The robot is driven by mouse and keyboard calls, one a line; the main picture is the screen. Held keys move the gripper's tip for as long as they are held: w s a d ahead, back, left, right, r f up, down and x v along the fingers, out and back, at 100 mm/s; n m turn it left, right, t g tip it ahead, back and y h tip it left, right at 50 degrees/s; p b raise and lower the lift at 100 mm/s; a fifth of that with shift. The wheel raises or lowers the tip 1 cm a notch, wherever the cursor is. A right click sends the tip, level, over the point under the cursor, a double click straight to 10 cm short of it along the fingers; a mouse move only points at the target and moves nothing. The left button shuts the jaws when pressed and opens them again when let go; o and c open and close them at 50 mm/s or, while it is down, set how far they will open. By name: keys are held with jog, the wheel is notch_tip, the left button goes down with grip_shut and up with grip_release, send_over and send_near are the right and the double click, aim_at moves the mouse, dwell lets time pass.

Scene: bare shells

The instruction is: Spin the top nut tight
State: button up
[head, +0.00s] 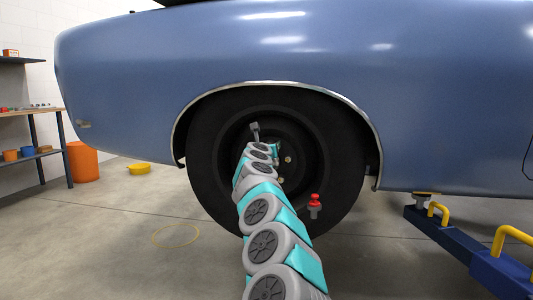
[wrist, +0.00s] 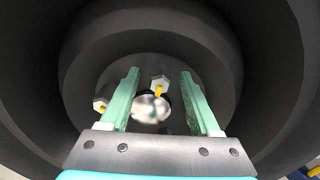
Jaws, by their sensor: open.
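The wheel (head: 205,150) sits in the blue car's arch, and my arm reaches into its dark hub. In the wrist view, a pale hex nut (wrist: 160,81) on a yellow stud is the upper one, above the shiny round centre cap (wrist: 150,108). A second nut (wrist: 100,104) shows at the left, partly beside the left finger. My gripper (wrist: 160,74) is open, with its two green fingers on either side of the upper nut in the picture. Neither finger visibly touches it, and the depth gap is unclear. In the head view my arm hides part of the hub.
The blue car body (head: 290,60) and wheel arch surround the arm. A red-topped grey item (head: 314,203) shows before the tyre. A blue jack (head: 455,238) with yellow handles is at right. An orange bin (head: 82,161), yellow bowl (head: 139,169) and workbench (head: 30,112) are at left.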

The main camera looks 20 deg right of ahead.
jog(key=b+v, duration=0.4)
jog(key=v, duration=0.2)
jog(key=shift+s, duration=0.15)
dwell(0.3)
jog(key=shift+a+f, duration=0.15)
dwell(0.3)
